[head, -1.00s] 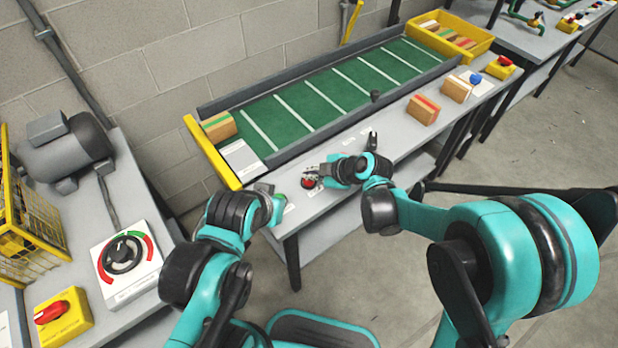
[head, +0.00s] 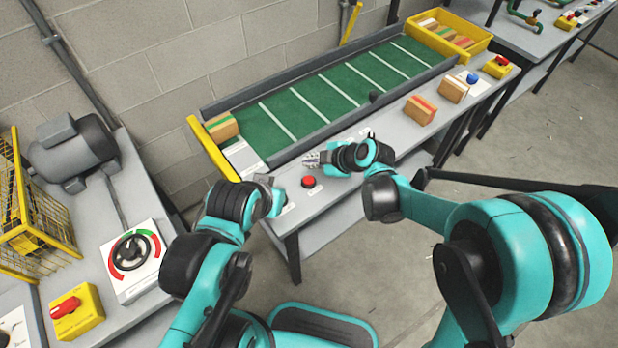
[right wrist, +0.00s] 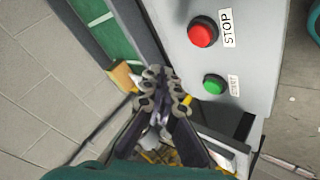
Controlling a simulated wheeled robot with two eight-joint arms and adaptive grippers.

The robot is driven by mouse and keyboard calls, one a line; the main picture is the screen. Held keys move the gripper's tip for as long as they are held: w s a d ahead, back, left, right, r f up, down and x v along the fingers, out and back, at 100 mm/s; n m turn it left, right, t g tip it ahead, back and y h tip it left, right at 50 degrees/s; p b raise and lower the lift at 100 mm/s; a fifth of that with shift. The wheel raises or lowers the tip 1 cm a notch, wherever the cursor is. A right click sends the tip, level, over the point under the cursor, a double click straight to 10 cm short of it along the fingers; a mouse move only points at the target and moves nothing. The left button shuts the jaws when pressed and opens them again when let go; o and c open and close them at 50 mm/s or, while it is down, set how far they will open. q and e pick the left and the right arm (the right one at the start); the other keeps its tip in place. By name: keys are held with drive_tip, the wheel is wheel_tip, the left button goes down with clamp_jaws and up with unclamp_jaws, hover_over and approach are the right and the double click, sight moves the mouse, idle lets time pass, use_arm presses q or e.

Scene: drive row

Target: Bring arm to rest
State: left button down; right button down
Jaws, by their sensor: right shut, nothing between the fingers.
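My right arm comes in from the right in the head view. Its gripper (head: 314,159) hovers over the front strip of the conveyor table, just behind the red stop button (head: 308,182). The right wrist view shows this gripper (right wrist: 158,75) shut and empty, with the red STOP button (right wrist: 202,33) and a green button (right wrist: 213,84) to its right, both apart from it. My left gripper (head: 272,190) is at the table's near left corner in the head view. Its fingers are small and partly hidden, so I cannot tell their state.
The green conveyor (head: 330,95) has a box (head: 221,127) at its left end and a yellow bin (head: 450,35) at its far end. Two boxes stand on the front strip, one being an orange-striped box (head: 420,110). A dial panel (head: 132,253) and motor (head: 75,150) are at left.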

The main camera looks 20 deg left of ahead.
idle(0.3)
drive_tip(key=s+d+r+m+t+h, duration=0.1)
drive_tip(key=s+d+r+m+h, duration=0.2)
drive_tip(key=d+m, duration=0.45)
drive_tip(key=s+d+r+m+t+h, duration=0.1)
drive_tip(key=s+d+r+m, duration=0.25)
drive_tip(key=d, duration=0.75)
drive_tip(key=s+d+r+m+t+h, duration=0.1)
drive_tip(key=s+d+m+h, duration=0.3)
drive_tip(key=s+d+m, duration=0.6)
drive_tip(key=d, duration=0.3)
drive_tip(key=shift+d+m, duration=0.35)
drive_tip(key=shift+m, duration=0.05)
